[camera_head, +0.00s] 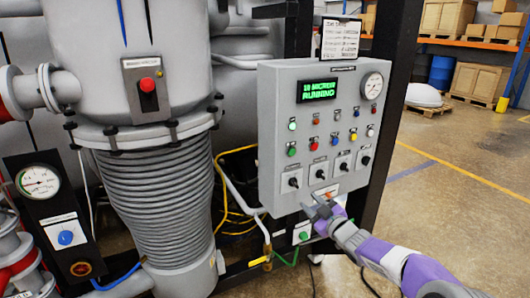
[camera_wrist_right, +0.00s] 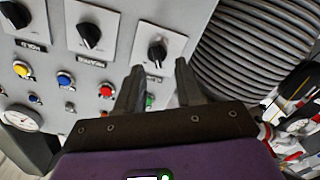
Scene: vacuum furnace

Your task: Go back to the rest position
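The grey control panel (camera_head: 270,110) has a lit green display (camera_head: 318,90), a round gauge (camera_head: 372,86), coloured buttons and a lower row of black rotary knobs. My right gripper (camera_head: 312,203) is in front of the panel's lower edge, below the knobs. In the right wrist view its two fingers (camera_wrist_right: 160,66) are apart with nothing between them. A black knob (camera_wrist_right: 157,53) on a white plate appears just beyond the fingertips; I cannot tell the exact gap. The same knob looks to be the leftmost one (camera_head: 293,182) in the head view. My left gripper is not in view.
A ribbed grey bellows column (camera_head: 160,200) stands left of the panel, with yellow hoses (camera_head: 228,200) between. A gauge panel (camera_head: 50,220) is at the far left. A dark post (camera_head: 390,90) stands right of the panel. Open floor (camera_head: 460,190) lies to the right.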

